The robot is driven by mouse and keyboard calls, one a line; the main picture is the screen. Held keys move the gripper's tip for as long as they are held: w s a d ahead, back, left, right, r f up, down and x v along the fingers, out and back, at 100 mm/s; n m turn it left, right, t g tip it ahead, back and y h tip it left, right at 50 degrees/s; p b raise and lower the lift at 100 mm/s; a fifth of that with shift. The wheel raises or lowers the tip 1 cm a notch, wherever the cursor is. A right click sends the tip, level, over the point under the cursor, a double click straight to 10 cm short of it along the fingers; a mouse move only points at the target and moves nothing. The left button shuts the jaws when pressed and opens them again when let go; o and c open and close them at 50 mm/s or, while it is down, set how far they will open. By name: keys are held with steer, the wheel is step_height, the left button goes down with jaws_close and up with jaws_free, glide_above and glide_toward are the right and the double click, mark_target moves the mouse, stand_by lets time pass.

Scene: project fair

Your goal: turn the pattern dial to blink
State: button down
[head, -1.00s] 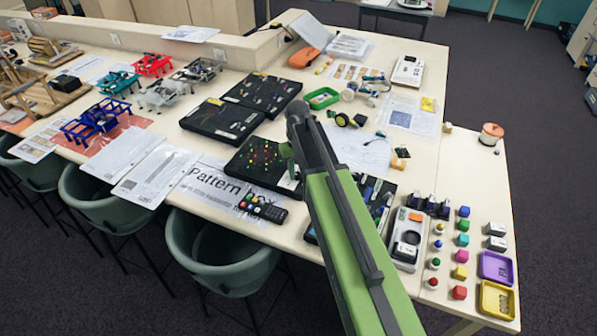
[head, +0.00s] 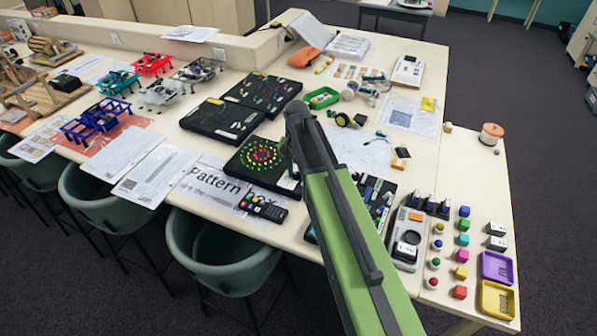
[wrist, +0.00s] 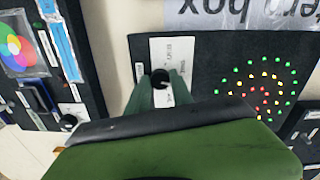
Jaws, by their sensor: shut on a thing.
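The pattern box (head: 237,168) is a flat black box with rings of red, yellow and green lights, lit in the head view. In the wrist view its black face (wrist: 215,60) carries the lights at right and a white label plate (wrist: 185,50) with text too small to read. My gripper (wrist: 161,88) is over this plate, its two green fingers shut on the dark round pattern dial (wrist: 161,76). The dial's pointer and setting cannot be made out. In the head view my gripper (head: 289,165) is at the box's right end, and my arm hides the dial.
A sheet reading "Pattern box" (head: 215,178) and a black remote (head: 263,210) lie in front of the box. Other black boards (head: 222,119) stand behind it. Another dark panel (wrist: 38,60) is close at left in the wrist view.

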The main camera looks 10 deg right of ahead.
mark_target(297, 174)
steer(key=shift+m, duration=0.6)
steer(key=c, duration=1.1)
jaws_free()
steer(key=shift+r, duration=0.1)
step_height(297, 174, up, 17)
steer(key=p, duration=1.7)
steer(key=shift+r, duration=0.1)
